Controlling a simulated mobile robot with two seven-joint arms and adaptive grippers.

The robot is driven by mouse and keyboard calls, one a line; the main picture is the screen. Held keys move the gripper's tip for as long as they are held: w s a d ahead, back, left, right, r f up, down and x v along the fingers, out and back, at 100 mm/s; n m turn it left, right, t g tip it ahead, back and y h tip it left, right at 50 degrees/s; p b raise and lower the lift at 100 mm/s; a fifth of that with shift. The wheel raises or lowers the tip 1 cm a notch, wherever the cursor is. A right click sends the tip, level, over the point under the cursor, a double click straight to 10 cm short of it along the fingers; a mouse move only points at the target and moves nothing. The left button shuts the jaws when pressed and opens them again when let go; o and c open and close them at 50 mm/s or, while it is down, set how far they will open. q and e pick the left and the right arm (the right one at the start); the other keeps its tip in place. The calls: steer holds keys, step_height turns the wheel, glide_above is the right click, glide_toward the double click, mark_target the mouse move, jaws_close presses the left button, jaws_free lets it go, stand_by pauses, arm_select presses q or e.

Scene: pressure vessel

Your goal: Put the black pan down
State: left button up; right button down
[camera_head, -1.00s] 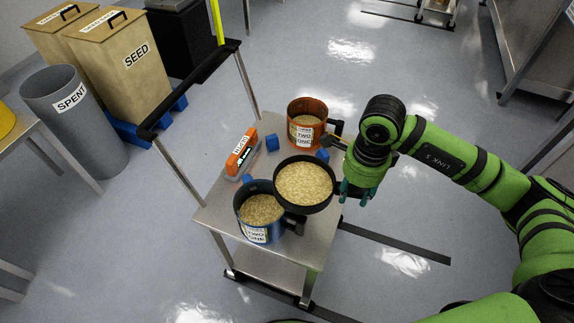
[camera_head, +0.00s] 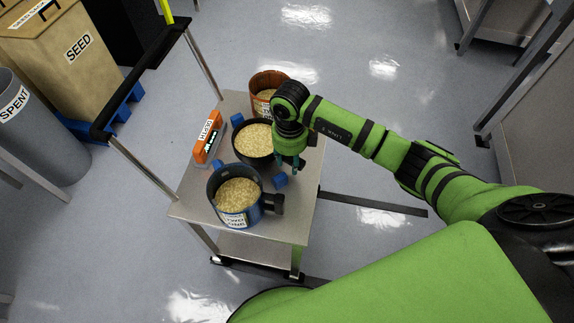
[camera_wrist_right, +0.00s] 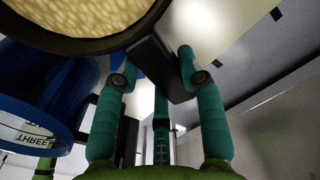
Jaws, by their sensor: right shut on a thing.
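The black pan (camera_head: 246,140), full of pale grain, is over the cart top between the orange pot and the blue pot. My right gripper (camera_head: 290,160) is shut on its handle at the pan's right side. In the right wrist view the dark handle (camera_wrist_right: 160,68) sits between the teal fingers, with the pan's dark side (camera_wrist_right: 75,45) above left. The pan looks about level and low; whether its base touches the cart top is hidden. My left gripper is not in view.
The cart (camera_head: 180,208) also holds a blue pot (camera_head: 236,194) of grain in front, an orange pot (camera_head: 266,80) behind, an orange-and-black device (camera_head: 208,137) at left, and blue blocks (camera_head: 280,180). A black rail (camera_head: 140,80) edges its left side. Bins stand further left.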

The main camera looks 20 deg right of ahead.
steer(key=shift+w+a+f, duration=0.2)
steer(key=shift+f, duration=2)
steer(key=shift+f, duration=0.1)
steer(key=c, duration=0.8)
jaws_free()
steer(key=shift+o, duration=0.2)
step_height(320, 180, up, 12)
steer(key=shift+r, duration=0.15)
